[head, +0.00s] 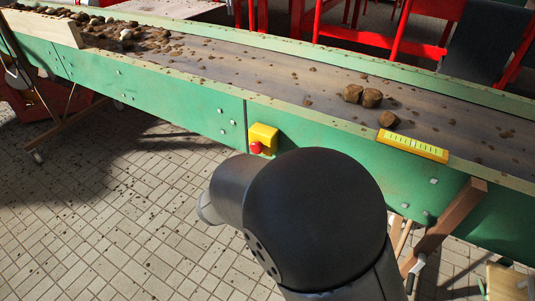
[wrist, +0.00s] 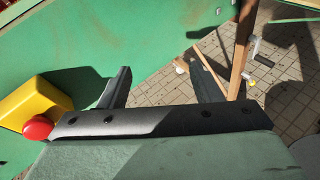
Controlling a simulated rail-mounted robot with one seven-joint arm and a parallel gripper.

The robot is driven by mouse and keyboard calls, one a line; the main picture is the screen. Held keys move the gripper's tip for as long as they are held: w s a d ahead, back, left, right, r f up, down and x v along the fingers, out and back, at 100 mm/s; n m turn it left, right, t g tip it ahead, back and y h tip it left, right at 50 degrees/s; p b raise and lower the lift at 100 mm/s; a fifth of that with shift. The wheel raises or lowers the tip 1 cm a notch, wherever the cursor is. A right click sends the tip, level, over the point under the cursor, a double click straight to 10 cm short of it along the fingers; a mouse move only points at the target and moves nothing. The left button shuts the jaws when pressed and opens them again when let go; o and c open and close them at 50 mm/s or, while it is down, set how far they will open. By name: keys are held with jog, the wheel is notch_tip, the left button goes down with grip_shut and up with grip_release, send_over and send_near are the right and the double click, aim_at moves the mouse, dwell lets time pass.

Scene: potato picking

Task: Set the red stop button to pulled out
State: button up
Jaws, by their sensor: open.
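The red stop button (head: 256,148) sits on the front of a yellow box (head: 264,134) fixed to the green side of the conveyor. In the wrist view the red button (wrist: 38,127) and the yellow box (wrist: 34,103) are at the left edge, left of my gripper (wrist: 162,82). My gripper is open, its two dark fingers apart with nothing between them. The button is outside the fingers. I cannot tell whether the button is pushed in or out. In the head view my arm hides the gripper.
The conveyor belt (head: 220,54) carries several potatoes (head: 371,97) and clods. A yellow scale strip (head: 413,146) lies on its near edge. A wooden leg (head: 445,225) stands under the conveyor at right.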

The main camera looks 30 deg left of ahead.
jog(key=s+a+f+n+t+y+b, duration=0.1)
jog(key=s+a+f+n+t+y, duration=0.15)
jog(key=s+a+n+y, duration=0.4)
jog(key=s+a+f+n+t+y, duration=0.1)
jog(key=s+a+n+t, duration=0.2)
jog(key=a, duration=0.7)
jog(key=m, duration=0.1)
send_near(254, 150)
jog(key=w, duration=0.8)
jog(key=shift+w+a+r, duration=0.15)
jog(key=shift+w, duration=0.1)
jog(key=c, duration=1.2)
jog(key=shift+s, duration=0.85)
grip_shut()
jog(key=o, duration=1.2)
grip_release()
jog(key=s, duration=1.7)
jog(key=shift+s+d, duration=0.25)
jog(key=shift+d, duration=0.1)
